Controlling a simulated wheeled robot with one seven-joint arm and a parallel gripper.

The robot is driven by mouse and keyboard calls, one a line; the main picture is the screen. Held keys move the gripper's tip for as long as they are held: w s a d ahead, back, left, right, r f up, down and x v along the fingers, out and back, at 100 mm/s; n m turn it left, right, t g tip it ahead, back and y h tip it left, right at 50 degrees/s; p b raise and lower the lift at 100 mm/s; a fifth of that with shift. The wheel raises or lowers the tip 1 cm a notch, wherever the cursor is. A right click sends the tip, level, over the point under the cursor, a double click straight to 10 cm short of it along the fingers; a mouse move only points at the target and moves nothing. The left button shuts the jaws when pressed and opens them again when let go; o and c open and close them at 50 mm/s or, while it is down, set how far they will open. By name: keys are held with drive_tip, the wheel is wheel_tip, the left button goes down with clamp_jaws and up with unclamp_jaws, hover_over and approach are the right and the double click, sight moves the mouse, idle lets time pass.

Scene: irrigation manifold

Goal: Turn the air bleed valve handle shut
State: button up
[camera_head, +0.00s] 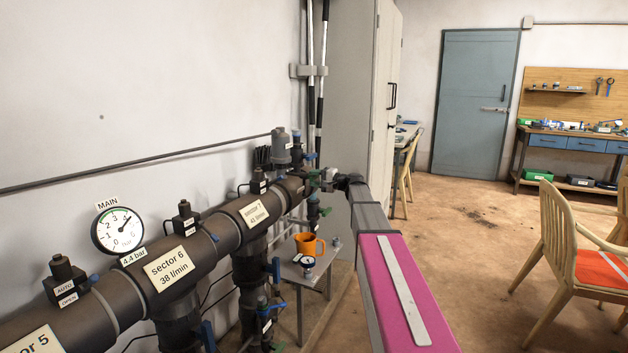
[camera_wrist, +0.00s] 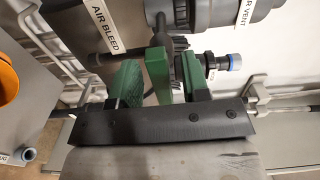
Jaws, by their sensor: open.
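The wrist view shows my gripper (camera_wrist: 158,66) with a dark crossbar and two green fingers standing apart, so it is open. A brighter green slab, which looks like the air bleed valve handle (camera_wrist: 157,76), stands between the fingers, closer to the left one. Contact with either finger cannot be told. The AIR BLEED label (camera_wrist: 106,22) is just beyond, at upper left. In the head view my gripper (camera_head: 325,178) is at the far end of the manifold, small and partly hidden by my arm. The handle cannot be made out clearly there.
The AIR VENT fitting (camera_wrist: 220,10) and a small blue-capped fitting (camera_wrist: 224,62) are close to the right finger. The manifold pipe (camera_head: 215,232) runs along the wall with a pressure gauge (camera_head: 117,230). An orange mug (camera_head: 306,243) stands on a small table below my arm.

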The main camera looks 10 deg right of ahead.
drive_tip(key=v, duration=1)
drive_tip(key=shift+s+d, duration=0.15)
drive_tip(key=shift+s, duration=0.05)
drive_tip(key=s+a+f+n+g+h, duration=0.1)
drive_tip(key=s+a+f+g+h, duration=0.2)
drive_tip(key=s+a+f, duration=0.55)
drive_tip(key=s+a+f+n+g+h, duration=0.1)
drive_tip(key=s+a+f+g+h, duration=0.15)
drive_tip(key=s+f, duration=0.7)
drive_tip(key=s+d+f+n+g+h, duration=0.1)
drive_tip(key=s+f+n+g+h, duration=0.3)
drive_tip(key=s+f+h, duration=0.5)
drive_tip(key=shift+s+d+f+n, duration=0.3)
drive_tip(key=shift+s+d+f, duration=0.1)
drive_tip(key=shift+s+f, duration=3.95)
drive_tip(key=shift+s+r+g+h, duration=0.25)
drive_tip(key=shift+r, duration=0.05)
